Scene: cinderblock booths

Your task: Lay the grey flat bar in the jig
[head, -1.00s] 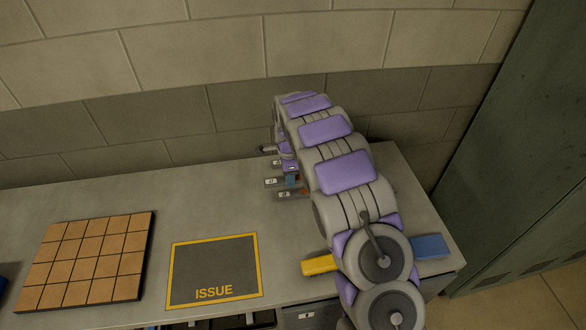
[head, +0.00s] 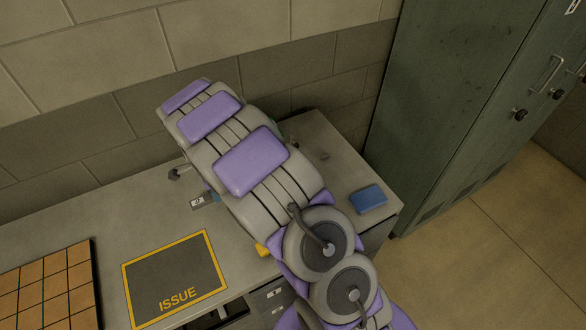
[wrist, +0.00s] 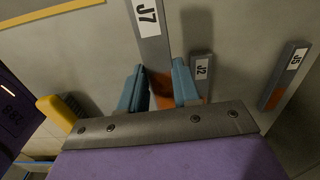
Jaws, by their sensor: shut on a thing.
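A grey flat bar labelled J7 (wrist: 152,40) runs up the picture between the two blue fingers of my gripper (wrist: 158,88) in the wrist view. The gripper is shut on it, near the bar's orange-brown lower part. Two more grey pieces with orange-brown ends lie to the right, labelled J2 (wrist: 202,70) and J5 (wrist: 290,70). In the head view my arm hides the gripper and most of these pieces; one small labelled grey piece (head: 203,201) shows beside the arm. I cannot make out a jig in either view.
A mat marked ISSUE (head: 175,270) with a yellow border lies on the grey bench. A tan tiled board (head: 50,290) is at its left. A yellow block (wrist: 58,115) and a blue block (head: 368,198) are also there. A green locker (head: 450,90) stands right of the bench.

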